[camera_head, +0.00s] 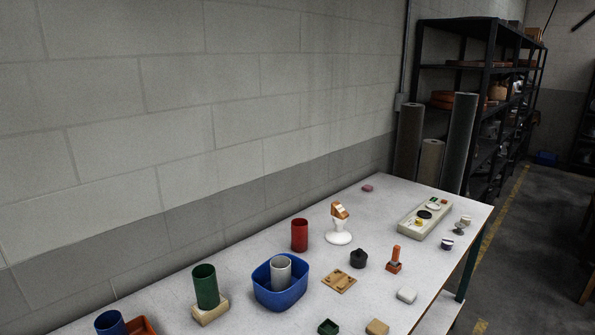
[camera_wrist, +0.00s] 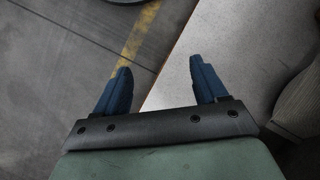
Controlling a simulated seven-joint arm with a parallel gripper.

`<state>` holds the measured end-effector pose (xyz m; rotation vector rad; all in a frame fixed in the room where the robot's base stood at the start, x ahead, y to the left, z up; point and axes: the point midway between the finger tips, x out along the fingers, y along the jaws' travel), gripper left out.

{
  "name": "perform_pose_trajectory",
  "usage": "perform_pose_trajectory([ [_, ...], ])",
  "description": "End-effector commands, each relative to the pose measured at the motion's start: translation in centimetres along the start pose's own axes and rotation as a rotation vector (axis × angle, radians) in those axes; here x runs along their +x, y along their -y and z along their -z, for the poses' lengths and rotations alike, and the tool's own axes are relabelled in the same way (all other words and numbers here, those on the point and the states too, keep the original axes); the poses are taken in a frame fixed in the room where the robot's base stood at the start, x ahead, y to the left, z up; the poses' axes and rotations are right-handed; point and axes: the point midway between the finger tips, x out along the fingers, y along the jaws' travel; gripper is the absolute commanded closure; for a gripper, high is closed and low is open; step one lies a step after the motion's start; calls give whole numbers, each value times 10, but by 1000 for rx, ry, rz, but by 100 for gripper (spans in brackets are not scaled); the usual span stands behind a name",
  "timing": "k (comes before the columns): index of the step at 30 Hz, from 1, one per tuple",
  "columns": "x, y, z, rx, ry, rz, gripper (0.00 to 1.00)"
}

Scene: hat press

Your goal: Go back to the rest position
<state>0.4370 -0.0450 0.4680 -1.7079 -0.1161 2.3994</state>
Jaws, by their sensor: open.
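My gripper (camera_wrist: 158,70) shows only in the wrist view, with its two blue fingers spread apart and nothing between them. It is over the edge of the white table (camera_wrist: 210,40), with the grey floor to the left of that edge. The head view shows neither my arm nor my gripper. The table (camera_head: 250,325) there holds several small items, and none of them shows in the wrist view.
A blue bin (camera_head: 295,299) holds a grey cup (camera_head: 281,272). A green cup (camera_head: 205,287) stands on a tan block (camera_head: 211,314). A white stand (camera_head: 338,237), a red cup (camera_head: 299,235) and a pale panel (camera_head: 411,232) are nearby. Dark shelving (camera_head: 480,62) stands behind the table.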

Motion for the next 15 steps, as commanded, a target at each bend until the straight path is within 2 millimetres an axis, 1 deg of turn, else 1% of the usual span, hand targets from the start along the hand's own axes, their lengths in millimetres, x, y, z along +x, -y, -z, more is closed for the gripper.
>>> perform_pose_trajectory([
  [1,13,6,-19,-4,30,-16,28],
  [5,43,13,-59,-5,97,-63,28],
  [6,51,15,-72,-7,117,-79,28],
  [9,69,17,-102,-10,164,-117,28],
  [12,83,18,-128,-13,202,-151,28],
  [15,92,18,-147,-15,229,-178,28],
])
